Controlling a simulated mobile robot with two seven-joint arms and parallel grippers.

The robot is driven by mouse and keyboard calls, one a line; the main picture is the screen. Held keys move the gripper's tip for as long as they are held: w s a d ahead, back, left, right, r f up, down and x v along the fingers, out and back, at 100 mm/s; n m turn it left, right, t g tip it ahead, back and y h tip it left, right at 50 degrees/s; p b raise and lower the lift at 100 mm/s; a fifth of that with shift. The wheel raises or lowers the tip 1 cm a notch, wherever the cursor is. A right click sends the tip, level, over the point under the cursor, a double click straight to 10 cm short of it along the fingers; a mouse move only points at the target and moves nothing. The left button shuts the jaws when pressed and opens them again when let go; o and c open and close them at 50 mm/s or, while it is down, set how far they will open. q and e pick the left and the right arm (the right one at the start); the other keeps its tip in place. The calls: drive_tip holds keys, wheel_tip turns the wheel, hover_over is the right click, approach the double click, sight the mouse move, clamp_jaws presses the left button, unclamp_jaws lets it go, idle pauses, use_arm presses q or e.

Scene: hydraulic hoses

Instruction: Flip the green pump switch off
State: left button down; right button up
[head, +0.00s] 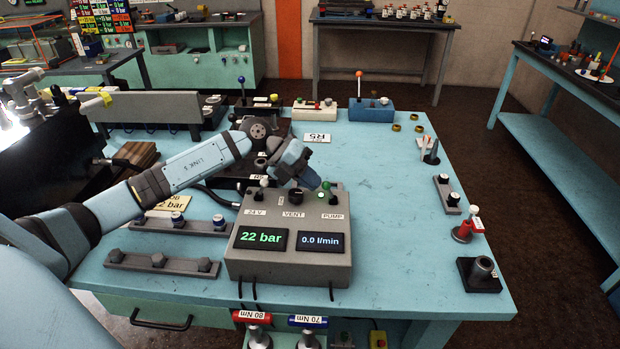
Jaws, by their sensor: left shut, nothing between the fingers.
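A grey control box (288,268) stands near the front of the light blue bench. Its displays read 22 bar and 0.0 l/min. The pump switch (326,185), with a small green tip, stands at the box's back right, behind the PUMP label (333,216). A green lamp (320,195) is lit beside it. My left gripper (314,182) reaches in from the left over the back of the box, angled down and right. It is shut and empty, with its tip close to the green switch tip; I cannot tell whether they touch. My right gripper is not in view.
A black VENT knob (296,196) and a white-tipped 24 V switch (263,184) share the box top. Grey racks (162,262) lie left of it. A red-and-white item (466,229) and a black socket block (479,273) stand right. The bench between is clear.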

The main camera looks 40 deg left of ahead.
use_arm(q)
drive_tip(key=shift+r, duration=0.2)
drive_tip(key=shift+d+p, duration=0.1)
drive_tip(key=shift+p, duration=0.25)
